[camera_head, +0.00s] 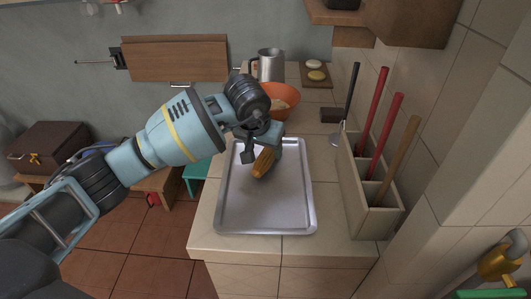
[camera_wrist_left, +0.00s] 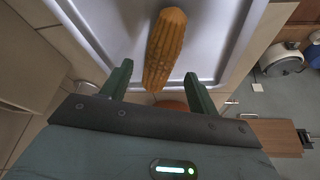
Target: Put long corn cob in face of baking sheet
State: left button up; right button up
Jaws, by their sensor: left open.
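A long golden-brown corn cob (camera_head: 264,163) lies on the upper part of the grey metal baking sheet (camera_head: 265,212). In the left wrist view the corn cob (camera_wrist_left: 165,47) lies lengthwise on the sheet (camera_wrist_left: 112,22), its near end between the two fingers. My left gripper (camera_head: 263,150) is over the far end of the sheet at the cob's upper end. In the left wrist view the left gripper (camera_wrist_left: 158,80) is open, with a gap on each side of the cob. My right gripper is in neither view.
An orange bowl (camera_head: 283,101) and a metal pitcher (camera_head: 271,65) stand behind the sheet. A utensil holder (camera_head: 361,185) with upright handles stands to the right. A small board (camera_head: 315,75) with round items lies at the back. The sheet's lower half is clear.

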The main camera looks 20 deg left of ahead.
pick_arm(q)
jog(key=v, duration=0.8)
